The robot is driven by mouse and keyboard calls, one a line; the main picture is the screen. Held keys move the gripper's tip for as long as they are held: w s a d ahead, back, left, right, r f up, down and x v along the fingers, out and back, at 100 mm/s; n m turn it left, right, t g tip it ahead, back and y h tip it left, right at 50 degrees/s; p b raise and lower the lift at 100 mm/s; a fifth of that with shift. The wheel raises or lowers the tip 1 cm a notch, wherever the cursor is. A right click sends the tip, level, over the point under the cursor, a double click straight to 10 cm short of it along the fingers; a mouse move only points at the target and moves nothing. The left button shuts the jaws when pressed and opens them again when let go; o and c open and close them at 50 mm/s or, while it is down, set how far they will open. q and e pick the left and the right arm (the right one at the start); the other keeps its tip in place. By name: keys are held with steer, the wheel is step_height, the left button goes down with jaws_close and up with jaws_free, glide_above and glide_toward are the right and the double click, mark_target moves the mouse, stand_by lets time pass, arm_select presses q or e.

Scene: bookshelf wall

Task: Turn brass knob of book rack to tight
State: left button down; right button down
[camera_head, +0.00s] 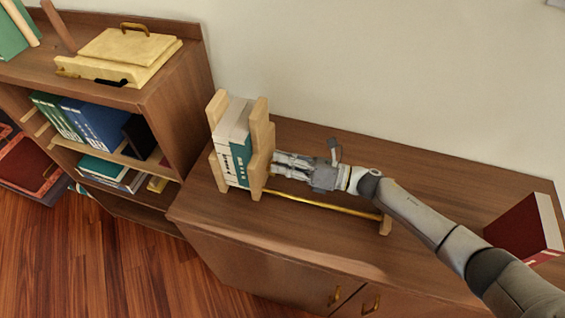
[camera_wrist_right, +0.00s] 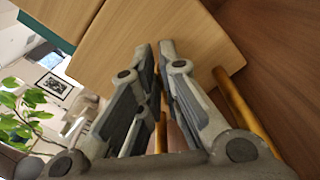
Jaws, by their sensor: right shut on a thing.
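The wooden book rack (camera_head: 258,140) stands on the low cabinet with a few books (camera_head: 236,135) between its end plates. In the wrist view the fingers (camera_wrist_right: 161,62) are close together against the pale wooden plate (camera_wrist_right: 130,35). The brass knob is hidden by the fingers, which are shut on it. Brass rods (camera_wrist_right: 246,110) show beside and below the fingers. My left gripper is not in view.
A dark red book (camera_head: 525,232) stands at the right end of the cabinet top (camera_head: 330,150). A taller bookshelf (camera_head: 175,95) with books and a yellow box (camera_head: 125,55) is at the left. The cabinet top behind my arm is clear.

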steer(key=c, duration=1.6)
jaws_free()
steer(key=shift+d, duration=0.15)
steer(key=v, duration=1.2)
steer(key=shift+o, duration=0.4)
